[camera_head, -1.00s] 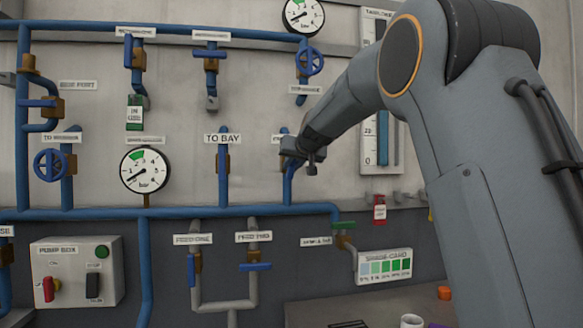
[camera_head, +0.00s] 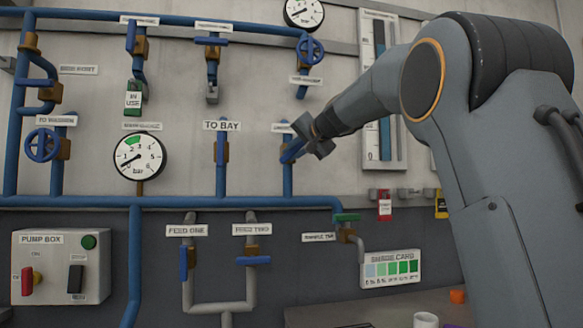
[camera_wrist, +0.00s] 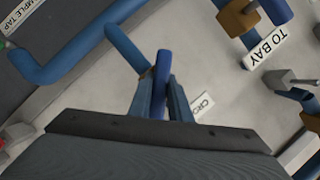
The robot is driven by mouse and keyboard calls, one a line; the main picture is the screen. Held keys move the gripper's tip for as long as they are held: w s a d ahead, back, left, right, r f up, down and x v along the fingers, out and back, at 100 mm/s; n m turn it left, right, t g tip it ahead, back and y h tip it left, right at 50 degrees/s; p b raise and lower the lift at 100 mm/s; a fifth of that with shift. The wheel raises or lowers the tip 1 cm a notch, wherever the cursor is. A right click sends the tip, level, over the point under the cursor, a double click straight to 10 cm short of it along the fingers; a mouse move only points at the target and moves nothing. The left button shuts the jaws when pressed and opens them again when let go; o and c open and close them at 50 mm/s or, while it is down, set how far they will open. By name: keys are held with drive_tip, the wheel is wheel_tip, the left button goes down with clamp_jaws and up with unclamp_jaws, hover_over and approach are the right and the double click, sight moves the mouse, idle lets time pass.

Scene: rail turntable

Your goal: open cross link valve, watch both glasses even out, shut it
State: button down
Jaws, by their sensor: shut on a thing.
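My gripper (camera_head: 308,147) is at the cross link valve, right of the TO BAY valve. In the wrist view its fingers (camera_wrist: 160,95) are shut on the blue cross link lever (camera_wrist: 160,75). The lever lies between the fingers, and a partly covered label (camera_wrist: 203,105) beginning "CR" is beside it. In the head view my gripper hides most of the valve, so the lever's exact angle cannot be told. The gauge glass board (camera_head: 369,150) is behind my arm. A blue column (camera_head: 385,138) shows in it, but my arm covers part, so the two levels cannot be compared.
The TO BAY valve (camera_head: 221,152) is close on the left. The sample tap (camera_head: 346,218) is below right, and a round blue handwheel (camera_head: 310,48) is above. A pressure gauge (camera_head: 138,157) and the pump box (camera_head: 62,267) are farther left. A white cup (camera_head: 425,320) stands on the bench.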

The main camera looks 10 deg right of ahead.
drive_tip(key=m+b, duration=0.1)
drive_tip(key=b, duration=0.1)
drive_tip(key=m+t+y+b, duration=0.1)
drive_tip(key=m+b, duration=0.1)
drive_tip(key=b, duration=0.1)
drive_tip(key=m+y+b, duration=0.1)
drive_tip(key=b, duration=0.1)
drive_tip(key=shift+f+m+t+b, duration=0.25)
drive_tip(key=shift+m+t+b, duration=0.05)
drive_tip(key=shift+m, duration=0.1)
drive_tip(key=shift+r+m+t+y+b, duration=0.15)
drive_tip(key=shift+m+t+y+b, duration=0.15)
drive_tip(key=shift+m+b, duration=0.8)
drive_tip(key=c, duration=1.6)
unclamp_jaws()
drive_tip(key=shift+c, duration=0.2)
drive_tip(key=shift+r, duration=0.1)
drive_tip(key=shift+s, duration=0.1)
drive_tip(key=b+v, duration=0.2)
drive_tip(key=v, duration=0.5)
drive_tip(key=shift+s, duration=0.3)
